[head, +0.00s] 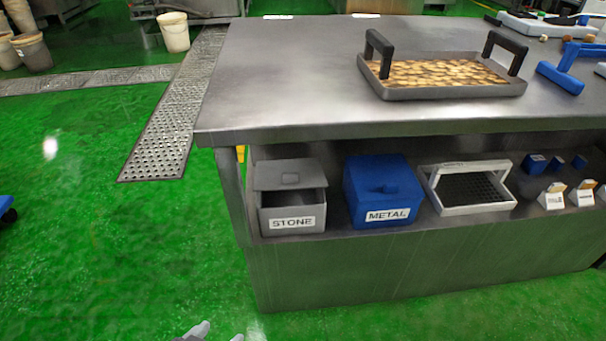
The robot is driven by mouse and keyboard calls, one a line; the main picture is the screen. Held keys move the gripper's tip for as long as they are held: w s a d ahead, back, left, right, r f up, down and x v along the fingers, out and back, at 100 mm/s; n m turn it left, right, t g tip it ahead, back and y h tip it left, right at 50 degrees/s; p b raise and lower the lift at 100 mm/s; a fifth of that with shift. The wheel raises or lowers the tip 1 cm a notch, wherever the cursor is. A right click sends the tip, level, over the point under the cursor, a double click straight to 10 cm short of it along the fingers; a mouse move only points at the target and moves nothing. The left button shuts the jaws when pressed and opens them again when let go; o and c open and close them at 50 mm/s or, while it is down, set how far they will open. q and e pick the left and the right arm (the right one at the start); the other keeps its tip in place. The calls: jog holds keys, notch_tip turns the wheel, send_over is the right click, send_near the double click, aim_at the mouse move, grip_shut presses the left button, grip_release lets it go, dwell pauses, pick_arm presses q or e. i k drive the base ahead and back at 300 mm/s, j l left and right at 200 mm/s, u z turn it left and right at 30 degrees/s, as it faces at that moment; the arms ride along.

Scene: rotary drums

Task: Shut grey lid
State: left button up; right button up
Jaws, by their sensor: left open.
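The grey lid (275,178) belongs to a grey box (265,222) labelled STONE, on the shelf under the steel table. The lid is raised at the back of the box, with a small handle on it, and the dark inside shows below it. My left gripper (219,335) barely shows at the bottom edge, its two fingertips apart, open and empty. It is in front of the shelf unit, well apart from the box. My right gripper is not in view.
A closed blue METAL box (365,185) stands right of the grey box, then a white-framed sieve (470,207) and small blocks. The table (290,70) overhangs the shelf and bears a handled tray (450,92). Green floor (110,250) is clear to the left.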

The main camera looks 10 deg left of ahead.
aim_at(283, 174)
jog(key=i+l, duration=0.3)
jog(key=l, duration=0.15)
jog(key=i+l, duration=0.3)
jog(key=l, duration=0.15)
jog(key=k+z, duration=0.05)
